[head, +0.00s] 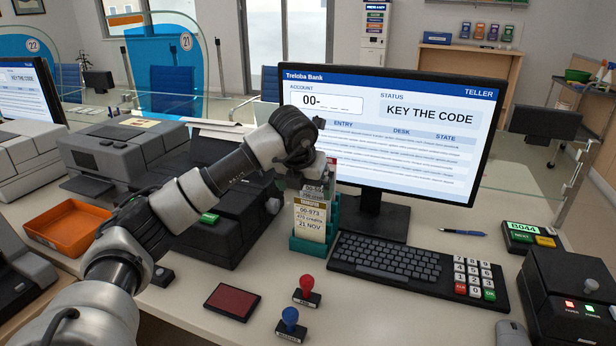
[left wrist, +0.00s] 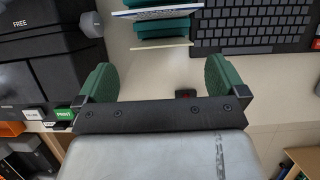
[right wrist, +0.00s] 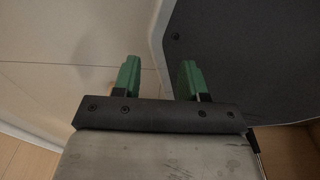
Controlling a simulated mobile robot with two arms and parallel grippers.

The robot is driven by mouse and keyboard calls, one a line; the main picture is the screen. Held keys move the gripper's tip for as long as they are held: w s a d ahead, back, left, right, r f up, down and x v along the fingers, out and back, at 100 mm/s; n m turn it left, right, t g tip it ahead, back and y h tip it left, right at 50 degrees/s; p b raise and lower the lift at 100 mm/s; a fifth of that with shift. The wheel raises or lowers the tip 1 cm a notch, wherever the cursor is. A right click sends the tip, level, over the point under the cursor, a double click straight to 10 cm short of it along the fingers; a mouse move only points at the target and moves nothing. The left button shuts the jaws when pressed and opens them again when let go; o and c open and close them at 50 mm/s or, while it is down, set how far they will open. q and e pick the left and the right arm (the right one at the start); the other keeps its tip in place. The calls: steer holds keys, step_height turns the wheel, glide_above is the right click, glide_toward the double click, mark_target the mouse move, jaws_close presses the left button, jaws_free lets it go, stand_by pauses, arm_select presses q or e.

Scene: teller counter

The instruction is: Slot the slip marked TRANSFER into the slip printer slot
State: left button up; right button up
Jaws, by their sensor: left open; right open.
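A teal slip holder (head: 300,243) stands before the monitor with several upright slips. A black machine with a green button (head: 209,218), labelled PRINT in the left wrist view, stands left of the holder. My right gripper (right wrist: 158,80) is open and empty.
A keyboard (head: 385,262) lies right of the holder, below the monitor (head: 400,130). A red pad (head: 232,301), a red stamp (head: 306,290) and a blue stamp (head: 290,325) stand in front. An orange tray (head: 72,228) is at left. A grey panel (right wrist: 240,60) is near my right gripper.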

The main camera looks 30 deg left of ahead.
mark_target(310, 201)
arm_select(q)
steer(key=x, duration=0.6)
steer(key=shift+w+d+f, duration=0.1)
steer(key=shift+w+f, duration=0.05)
steer(key=shift+f, duration=0.05)
steer(key=shift+w+f, duration=0.25)
steer(key=shift+f, duration=0.35)
steer(key=shift+w+f, duration=0.1)
steer(key=shift+f, duration=0.05)
arm_select(e)
steer(key=shift+w, duration=0.55)
steer(key=shift+s, duration=0.1)
arm_select(q)
steer(key=c, duration=0.7)
steer(key=shift+o, duration=1)
steer(key=shift+c, duration=0.4)
arm_select(e)
steer(key=shift+s, duration=0.25)
arm_select(q)
steer(key=shift+r, duration=0.2)
arm_select(e)
steer(key=shift+r, duration=0.15)
